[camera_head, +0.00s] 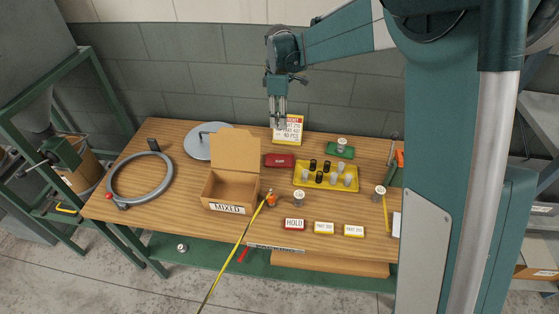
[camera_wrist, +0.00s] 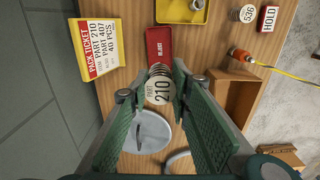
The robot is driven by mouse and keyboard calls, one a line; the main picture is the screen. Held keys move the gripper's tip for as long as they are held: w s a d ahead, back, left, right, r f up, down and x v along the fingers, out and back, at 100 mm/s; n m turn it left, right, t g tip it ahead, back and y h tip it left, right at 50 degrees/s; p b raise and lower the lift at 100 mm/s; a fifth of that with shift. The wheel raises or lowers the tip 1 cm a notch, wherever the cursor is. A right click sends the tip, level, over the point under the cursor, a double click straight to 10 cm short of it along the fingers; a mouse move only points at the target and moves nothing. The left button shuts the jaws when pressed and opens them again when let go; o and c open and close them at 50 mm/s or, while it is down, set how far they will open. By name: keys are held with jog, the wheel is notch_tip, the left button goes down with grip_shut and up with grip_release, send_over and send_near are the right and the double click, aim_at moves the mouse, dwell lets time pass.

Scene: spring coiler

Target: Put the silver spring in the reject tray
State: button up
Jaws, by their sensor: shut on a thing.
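My gripper (camera_head: 278,123) is raised above the back of the table, just behind the red tray, in the head view. In the wrist view my gripper (camera_wrist: 157,84) is shut on a silver spring (camera_wrist: 159,90), whose round white end face reads PART 210. The red reject tray (camera_head: 279,160) lies flat on the table below and in front of the gripper. It also shows in the wrist view (camera_wrist: 158,44), just beyond the held spring; I see nothing on its visible part.
A yellow tray (camera_head: 326,186) holds several black and silver springs. A green tray (camera_head: 339,153) bears another spring. The open cardboard MIXED box (camera_head: 230,192) stands left of the yellow tray. A pack ticket stand (camera_head: 288,129) is close by the gripper. Labelled spools stand nearer the front.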

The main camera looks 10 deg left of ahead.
send_over(280, 161)
notch_tip(280, 161, down, 9)
jog(key=shift+r, duration=0.2)
jog(key=shift+s+a+f, duration=0.1)
jog(key=shift+f, duration=3.05)
jog(key=shift+f, duration=1.85)
jog(key=shift+f, duration=0.2)
jog(key=o, duration=0.9)
jog(key=shift+r, duration=0.25)
